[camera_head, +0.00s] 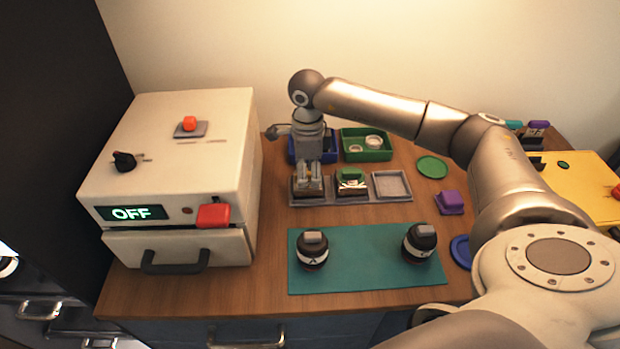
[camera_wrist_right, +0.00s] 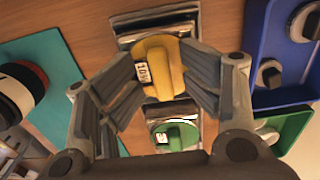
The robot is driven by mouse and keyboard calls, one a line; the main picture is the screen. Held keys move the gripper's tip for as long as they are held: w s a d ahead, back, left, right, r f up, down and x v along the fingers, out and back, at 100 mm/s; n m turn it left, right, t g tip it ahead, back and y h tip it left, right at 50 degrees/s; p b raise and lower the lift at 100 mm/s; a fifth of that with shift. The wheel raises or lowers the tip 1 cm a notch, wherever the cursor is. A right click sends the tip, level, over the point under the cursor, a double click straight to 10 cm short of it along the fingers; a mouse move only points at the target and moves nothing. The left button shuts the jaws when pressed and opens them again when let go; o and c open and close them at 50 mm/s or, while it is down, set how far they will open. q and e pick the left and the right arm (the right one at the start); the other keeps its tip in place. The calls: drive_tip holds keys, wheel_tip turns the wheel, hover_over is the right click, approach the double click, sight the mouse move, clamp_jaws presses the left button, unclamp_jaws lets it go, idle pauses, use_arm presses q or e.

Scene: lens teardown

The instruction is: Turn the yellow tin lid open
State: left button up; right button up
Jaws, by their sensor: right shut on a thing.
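The yellow tin lid (camera_wrist_right: 147,57) is round with a raised grip bar and a small printed label. It sits over a grey tin in the left slot of the grey tray (camera_head: 365,199). My right gripper (camera_head: 309,182) reaches straight down over that slot and hides most of the yellow lid in the head view. In the right wrist view its fingers (camera_wrist_right: 165,82) are on both sides of the lid, closed on it. My left gripper is in neither view.
A green-lidded tin (camera_head: 352,181) stands in the middle slot; the right slot is empty. Blue and green bins (camera_head: 364,156) stand behind. Two dark jars (camera_head: 312,250) (camera_head: 419,243) stand on the teal mat (camera_head: 360,268). A white machine (camera_head: 185,165) reading OFF is at left.

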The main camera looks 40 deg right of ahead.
sight(308, 173)
drive_tip(key=shift+o, duration=0.7)
drive_tip(key=shift+s+f, duration=0.2)
drive_tip(key=shift+f, duration=0.15)
drive_tip(key=shift+c, duration=0.9)
drive_tip(key=shift+w+r+p, duration=0.1)
drive_tip(key=shift+r+p, duration=0.3)
drive_tip(key=shift+r, duration=0.1)
drive_tip(key=shift+c, duration=0.5)
drive_tip(key=r+p, duration=0.4)
drive_tip(key=r, duration=0.3)
drive_tip(key=shift+w, duration=0.2)
drive_tip(key=shift+r, duration=0.2)
drive_tip(key=shift+r+p, duration=1.95)
drive_tip(key=shift+r, duration=1.05)
